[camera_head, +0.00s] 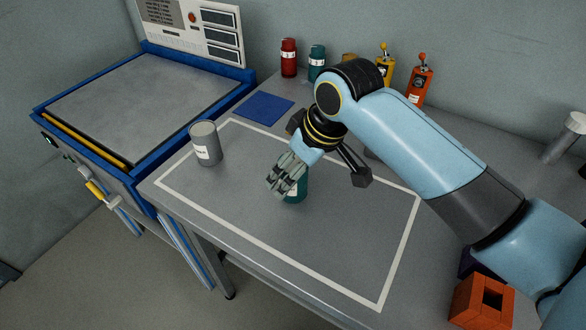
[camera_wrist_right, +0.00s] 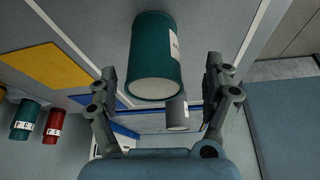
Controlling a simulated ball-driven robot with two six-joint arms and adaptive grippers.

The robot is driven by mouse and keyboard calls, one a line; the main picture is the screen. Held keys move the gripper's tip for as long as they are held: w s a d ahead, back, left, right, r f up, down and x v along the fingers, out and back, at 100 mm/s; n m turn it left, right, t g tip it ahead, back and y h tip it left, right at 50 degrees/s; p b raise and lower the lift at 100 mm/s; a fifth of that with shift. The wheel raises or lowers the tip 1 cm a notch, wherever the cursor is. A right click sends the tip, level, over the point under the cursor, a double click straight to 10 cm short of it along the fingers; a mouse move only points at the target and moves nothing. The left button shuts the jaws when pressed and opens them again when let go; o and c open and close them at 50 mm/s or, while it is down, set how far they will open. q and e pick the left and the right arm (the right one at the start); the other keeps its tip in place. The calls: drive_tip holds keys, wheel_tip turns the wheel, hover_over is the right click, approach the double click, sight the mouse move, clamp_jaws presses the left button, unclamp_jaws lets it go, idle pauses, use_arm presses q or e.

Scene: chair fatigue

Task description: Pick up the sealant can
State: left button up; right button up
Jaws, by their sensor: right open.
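A teal can with a white label (camera_wrist_right: 155,50) stands inside the white outline on the table. In the head view it is mostly hidden behind my right gripper, with a piece of its side (camera_head: 299,190) showing. I cannot read its label, so I cannot tell if it is the sealant can. My right gripper (camera_head: 286,178) is open and empty above the table. In the right wrist view its fingers (camera_wrist_right: 160,72) are apart, with the teal can seen between and beyond them. A grey can (camera_head: 205,144) with a white label stands upright at the outline's left. My left gripper is out of view.
Red (camera_head: 288,57) and teal (camera_head: 317,62) containers stand at the back, with yellow (camera_head: 385,66) and orange (camera_head: 420,82) bottles to their right. A blue mat (camera_head: 264,107) lies behind the outline. A blue-framed machine (camera_head: 140,95) borders the table's left. An orange block (camera_head: 481,302) sits front right.

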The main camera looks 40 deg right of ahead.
drive_tip(key=x, duration=0.5)
drive_tip(key=shift+w+d, duration=0.25)
drive_tip(key=shift+w, duration=0.2)
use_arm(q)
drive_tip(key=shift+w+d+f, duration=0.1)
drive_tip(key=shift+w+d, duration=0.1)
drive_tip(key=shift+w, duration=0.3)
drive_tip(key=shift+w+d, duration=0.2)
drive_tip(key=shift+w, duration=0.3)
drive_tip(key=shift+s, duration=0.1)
use_arm(e)
drive_tip(key=shift+c, duration=0.4)
drive_tip(key=shift+c, duration=1.2)
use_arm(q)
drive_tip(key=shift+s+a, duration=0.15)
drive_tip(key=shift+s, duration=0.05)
use_arm(e)
drive_tip(key=c, duration=1.1)
